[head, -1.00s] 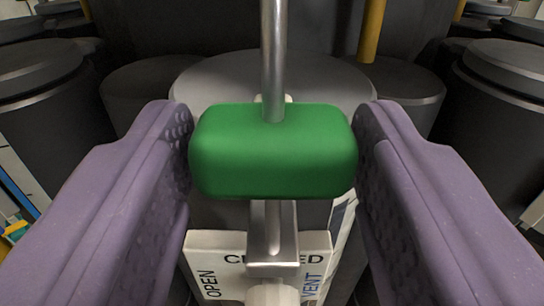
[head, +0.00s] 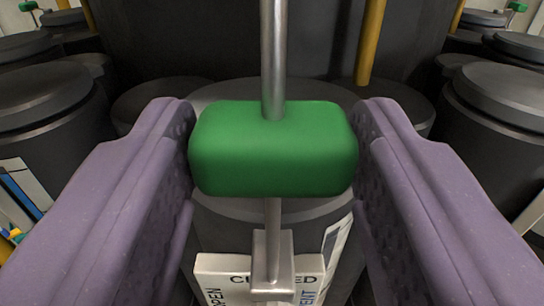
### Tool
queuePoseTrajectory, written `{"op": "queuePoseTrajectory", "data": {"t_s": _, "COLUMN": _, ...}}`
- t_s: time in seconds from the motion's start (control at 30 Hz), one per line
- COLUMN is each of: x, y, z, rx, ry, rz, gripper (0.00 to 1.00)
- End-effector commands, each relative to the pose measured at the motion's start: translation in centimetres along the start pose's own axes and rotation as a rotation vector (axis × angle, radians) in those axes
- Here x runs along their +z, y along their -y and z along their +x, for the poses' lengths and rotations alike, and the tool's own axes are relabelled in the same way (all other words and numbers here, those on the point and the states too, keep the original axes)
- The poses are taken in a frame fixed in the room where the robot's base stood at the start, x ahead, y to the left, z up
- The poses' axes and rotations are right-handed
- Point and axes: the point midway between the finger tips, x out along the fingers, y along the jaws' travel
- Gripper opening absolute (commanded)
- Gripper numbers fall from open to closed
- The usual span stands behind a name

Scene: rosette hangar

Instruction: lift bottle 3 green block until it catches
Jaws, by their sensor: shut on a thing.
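The green block (head: 273,149) is in the middle of the head view, with a metal rod (head: 273,55) rising from its top and a thinner stem below it. My gripper (head: 274,150) has its two purple fingers on the left and right sides of the block, shut on it. Below the block, a metal bracket (head: 272,262) stands in front of a white plate (head: 230,264) with lettering, partly hidden, that includes OPEN. Behind the block is the grey top of a dark bottle (head: 235,207). No bottle number is readable.
Dark cylinders stand close by on the left (head: 45,120) and right (head: 500,115). A large dark body (head: 190,50) fills the back, with a yellow pole (head: 370,45) right of the rod. More green blocks show at the far upper corners.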

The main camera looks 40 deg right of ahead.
Motion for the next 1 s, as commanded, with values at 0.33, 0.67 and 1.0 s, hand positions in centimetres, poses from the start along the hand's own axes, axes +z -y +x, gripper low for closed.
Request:
{"op": "queuePoseTrajectory", "data": {"t_s": 0.33, "x": -2.2, "y": 0.0, "z": 0.0, "rx": 0.001, "ry": -0.006, "rz": 0.003, "gripper": 0.1}}
{"op": "queuePoseTrajectory", "data": {"t_s": 0.67, "x": -3.9, "y": 0.0, "z": 0.0, "rx": 0.001, "ry": -0.005, "rz": 0.002, "gripper": 0.1}}
{"op": "queuePoseTrajectory", "data": {"t_s": 1.0, "x": -5.6, "y": 0.0, "z": 0.0, "rx": 0.0, "ry": -0.006, "rz": 0.001, "gripper": 0.1}}
